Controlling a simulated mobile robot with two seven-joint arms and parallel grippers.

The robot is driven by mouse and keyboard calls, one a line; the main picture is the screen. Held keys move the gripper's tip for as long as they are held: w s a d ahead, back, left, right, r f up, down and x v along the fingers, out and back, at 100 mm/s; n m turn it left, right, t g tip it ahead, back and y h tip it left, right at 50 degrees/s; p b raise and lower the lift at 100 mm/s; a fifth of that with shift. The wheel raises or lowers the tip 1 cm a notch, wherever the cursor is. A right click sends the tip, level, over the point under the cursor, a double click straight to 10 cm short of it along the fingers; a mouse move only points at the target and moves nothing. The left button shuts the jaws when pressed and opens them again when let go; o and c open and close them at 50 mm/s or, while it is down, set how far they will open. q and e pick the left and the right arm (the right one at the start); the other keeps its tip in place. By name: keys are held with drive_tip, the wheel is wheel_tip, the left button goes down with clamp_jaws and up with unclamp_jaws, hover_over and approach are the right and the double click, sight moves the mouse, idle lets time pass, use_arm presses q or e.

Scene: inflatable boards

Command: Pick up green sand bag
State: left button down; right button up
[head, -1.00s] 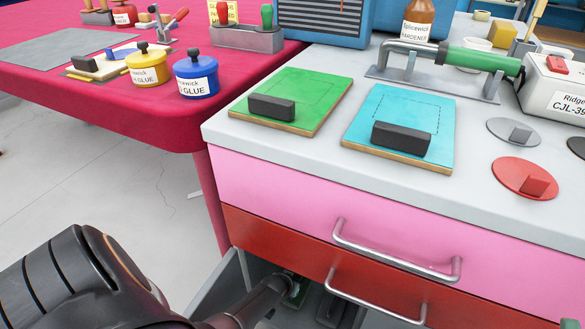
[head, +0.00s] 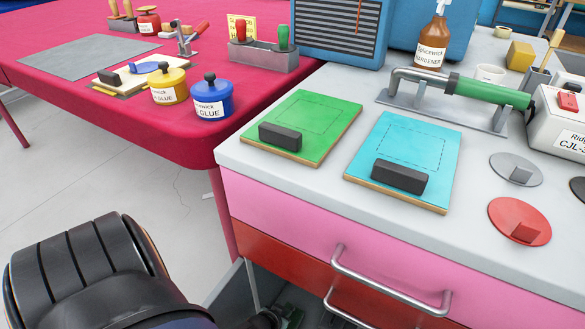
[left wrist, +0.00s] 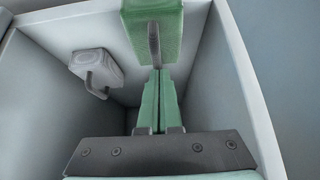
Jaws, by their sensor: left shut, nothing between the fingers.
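In the left wrist view a green sand bag (left wrist: 150,32) with a dark loop handle lies in a pale grey open drawer (left wrist: 228,75), at its far side. A grey sand bag (left wrist: 96,67) with a similar handle lies to its left. My left gripper (left wrist: 159,76) has green fingers shut together with nothing between them, inside the drawer. The fingertips point at the green bag, just below its handle in the picture. I cannot tell whether they touch. In the head view the drawer's inside and the gripper are mostly hidden at the bottom edge. My right gripper is not in view.
A cabinet (head: 275,212) has pink and red fronts with metal handles (head: 385,283). On its top are a green board (head: 320,110), a cyan board (head: 415,145), a red disc (head: 512,212) and a green-handled tool (head: 480,92). A pink table (head: 150,135) holds glue pots.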

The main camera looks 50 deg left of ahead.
use_arm(q)
drive_tip(key=s, duration=0.2)
drive_tip(key=shift+s+d+f, duration=0.4)
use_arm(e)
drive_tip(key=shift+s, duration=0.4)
use_arm(q)
drive_tip(key=shift+w+r+p, duration=0.1)
drive_tip(key=shift+r+p, duration=0.7)
drive_tip(key=shift+p, duration=0.15)
drive_tip(key=shift+w+a, duration=0.1)
drive_tip(key=shift+w, duration=0.05)
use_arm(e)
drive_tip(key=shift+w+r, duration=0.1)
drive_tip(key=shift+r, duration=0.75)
